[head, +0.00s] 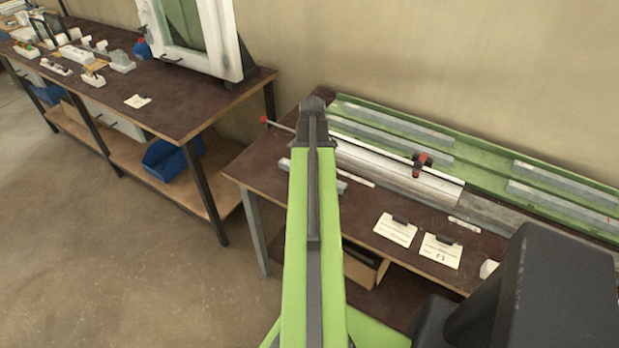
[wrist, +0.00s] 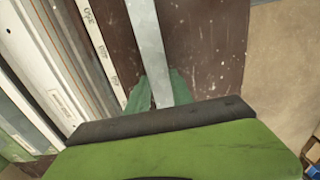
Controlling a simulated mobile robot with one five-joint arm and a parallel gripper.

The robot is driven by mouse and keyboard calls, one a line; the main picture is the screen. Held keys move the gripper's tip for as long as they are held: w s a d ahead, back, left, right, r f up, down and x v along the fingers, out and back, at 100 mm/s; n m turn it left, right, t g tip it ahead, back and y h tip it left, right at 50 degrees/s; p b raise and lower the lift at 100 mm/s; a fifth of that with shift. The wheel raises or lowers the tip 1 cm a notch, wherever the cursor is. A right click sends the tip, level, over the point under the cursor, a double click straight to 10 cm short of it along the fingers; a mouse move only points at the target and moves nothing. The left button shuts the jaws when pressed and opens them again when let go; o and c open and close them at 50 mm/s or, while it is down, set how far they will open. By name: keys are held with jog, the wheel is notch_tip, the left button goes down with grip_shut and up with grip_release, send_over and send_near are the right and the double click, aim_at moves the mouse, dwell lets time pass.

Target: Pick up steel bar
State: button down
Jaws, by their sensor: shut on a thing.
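The steel bar (wrist: 146,40) is a flat grey strip that runs down between the green fingertips of my gripper (wrist: 158,90) in the wrist view. The fingers are shut on it, one on each side. In the head view, short ends of the steel bar (head: 285,164) show on both sides of my arm, over the front part of the dark bench top. My arm hides its middle and my fingertips there. I cannot tell whether the bar touches the bench or hangs just above it.
A white profile (head: 385,170) lies along the bench behind the bar, with a red and black clamp (head: 422,162). A green rail (head: 480,160) carries more grey bars. A marked ruler strip (wrist: 100,45) runs beside the bar. Paper cards (head: 395,229) lie front right. Another bench (head: 185,105) stands left.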

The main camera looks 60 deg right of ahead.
jog(key=shift+r+p, duration=0.45)
jog(key=shift+p, duration=0.05)
notch_tip(320, 180, up, 4)
jog(key=p, duration=0.3)
jog(key=shift+p, duration=0.4)
jog(key=s+d+r+p, duration=0.2)
jog(key=s+r+p, duration=0.3)
jog(key=s, duration=0.6)
jog(key=shift+s+d, duration=0.2)
jog(key=shift+d, duration=0.05)
